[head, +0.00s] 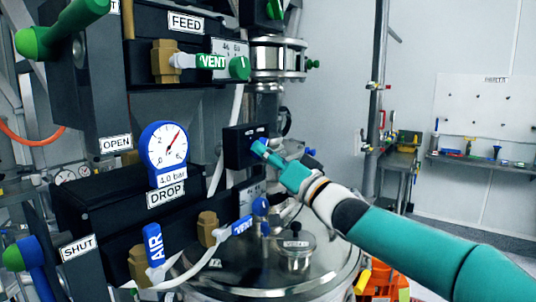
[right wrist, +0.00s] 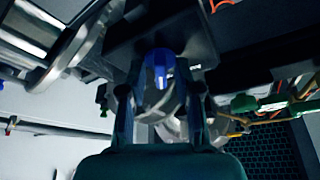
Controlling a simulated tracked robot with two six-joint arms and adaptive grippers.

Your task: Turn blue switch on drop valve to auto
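The blue switch (right wrist: 160,68) sits on the underside-facing front of a dark box in the right wrist view. In the head view that black switch box (head: 236,147), with small white labels, is right of the DROP valve's gauge. My right gripper (head: 262,148) reaches the box's right part and hides most of the switch. In the right wrist view the right gripper's fingers (right wrist: 160,112) stand apart on both sides of the switch, with visible gaps; contact is not clear. The switch's exact setting is not readable. My left gripper is not in view.
A blue-rimmed gauge (head: 167,146) stands above the DROP label. Blue AIR (head: 154,245) and VENT levers are below, and a green VENT lever (head: 222,63) is above. A metal lid (head: 295,249) lies under my right arm. A workbench stands far right.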

